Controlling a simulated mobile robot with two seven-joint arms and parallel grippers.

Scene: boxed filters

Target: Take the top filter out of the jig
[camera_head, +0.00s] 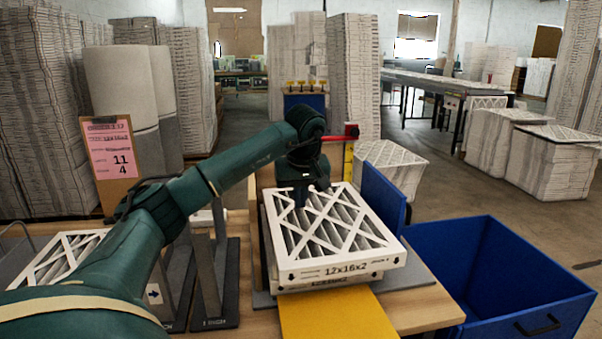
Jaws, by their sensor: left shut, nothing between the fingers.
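A stack of white-framed pleated filters sits in the jig on the wooden table. The top filter (335,232) is marked 12x16x2 and lies flat, its frame crossed by diagonal strips. At least one more filter (330,284) shows below it. The jig's blue side plate (383,197) stands at the stack's right, and its grey base (422,283) shows beneath. My left gripper (300,198) points down over the back left part of the top filter, shut and empty. Its fingertips are mostly dark against the filter; contact cannot be told. My right gripper is not in view.
A blue bin (505,262) stands open and apparently empty at the right. A yellow board (335,316) lies in front of the stack. Grey upright stands (212,275) and another filter (62,258) are at the left. A red-and-yellow post (349,160) stands behind the stack.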

